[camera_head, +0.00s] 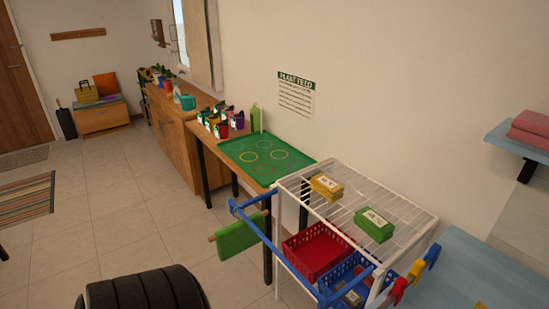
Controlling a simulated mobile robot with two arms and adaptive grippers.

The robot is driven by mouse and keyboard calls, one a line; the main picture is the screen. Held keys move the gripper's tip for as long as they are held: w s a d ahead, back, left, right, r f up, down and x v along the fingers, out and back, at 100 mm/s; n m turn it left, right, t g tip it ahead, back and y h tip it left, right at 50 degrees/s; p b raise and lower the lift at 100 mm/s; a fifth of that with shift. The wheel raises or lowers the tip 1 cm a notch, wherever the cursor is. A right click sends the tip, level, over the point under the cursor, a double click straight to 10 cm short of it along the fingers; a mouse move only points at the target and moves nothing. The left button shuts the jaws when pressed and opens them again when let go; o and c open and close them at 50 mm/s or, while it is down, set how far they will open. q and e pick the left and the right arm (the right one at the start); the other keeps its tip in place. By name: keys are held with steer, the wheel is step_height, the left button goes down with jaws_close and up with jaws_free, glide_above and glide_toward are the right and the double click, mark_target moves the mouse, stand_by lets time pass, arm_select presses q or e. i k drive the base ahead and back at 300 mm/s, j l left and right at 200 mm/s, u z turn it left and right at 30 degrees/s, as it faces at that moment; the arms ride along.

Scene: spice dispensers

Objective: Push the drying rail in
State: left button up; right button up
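The blue drying rail (274,246) sticks out from the front left side of a white wire rack (351,198). Its long bar runs from a round blue end at the upper left down to the lower right. A blue arm joins it to the rack at the far end. Neither of my grippers is in view.
The rack holds a yellow stack (326,186), a green stack (374,225), a red basket (315,252) and a blue basket (350,278). Colored clips (414,270) hang at its right. A wooden table with a green mat (265,157) stands behind. The tiled floor at left is open.

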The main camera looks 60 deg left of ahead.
mark_target(323, 303)
steer(key=u, duration=1.7)
